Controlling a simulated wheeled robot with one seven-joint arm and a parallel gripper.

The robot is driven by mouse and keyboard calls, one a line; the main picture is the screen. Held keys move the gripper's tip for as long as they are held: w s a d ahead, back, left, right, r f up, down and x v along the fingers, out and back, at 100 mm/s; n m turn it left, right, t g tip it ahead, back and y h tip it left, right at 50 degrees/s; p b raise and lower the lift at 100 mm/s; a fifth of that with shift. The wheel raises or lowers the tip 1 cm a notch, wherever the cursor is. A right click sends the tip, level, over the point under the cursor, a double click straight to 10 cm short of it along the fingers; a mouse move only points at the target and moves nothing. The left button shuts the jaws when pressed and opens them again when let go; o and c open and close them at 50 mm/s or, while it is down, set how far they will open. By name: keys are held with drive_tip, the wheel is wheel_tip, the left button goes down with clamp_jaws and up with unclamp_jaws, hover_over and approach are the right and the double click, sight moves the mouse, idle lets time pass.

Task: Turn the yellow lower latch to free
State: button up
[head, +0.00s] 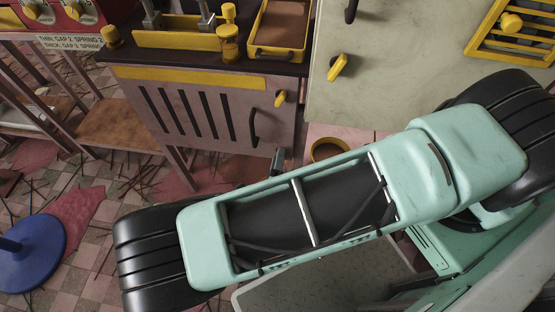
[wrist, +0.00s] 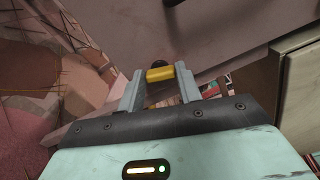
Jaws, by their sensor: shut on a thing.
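In the wrist view my gripper (wrist: 160,77) has its two grey fingers on either side of a small yellow latch (wrist: 159,74), shut on it. The latch lies crosswise between the fingertips, with a dark round piece just behind it and a pinkish-grey panel beyond. In the head view my arm hides this grip, and I cannot make out the held latch there. Another yellow latch (head: 280,98) sits tilted at the upper right of the slotted cabinet door (head: 205,115), clear of my arm.
A dark handle (head: 253,126) is on the slotted door. A pale cabinet (head: 400,60) with a yellow latch (head: 338,67) stands to the right. Yellow fittings and a tray (head: 253,50) stand on the counter. A blue round base (head: 35,252) is at the left, on a littered floor.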

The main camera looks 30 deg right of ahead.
idle(0.4)
drive_tip(key=o, duration=1)
drive_tip(key=v, duration=1.7)
drive_tip(key=shift+s+a+p, duration=0.15)
drive_tip(key=shift+p, duration=0.2)
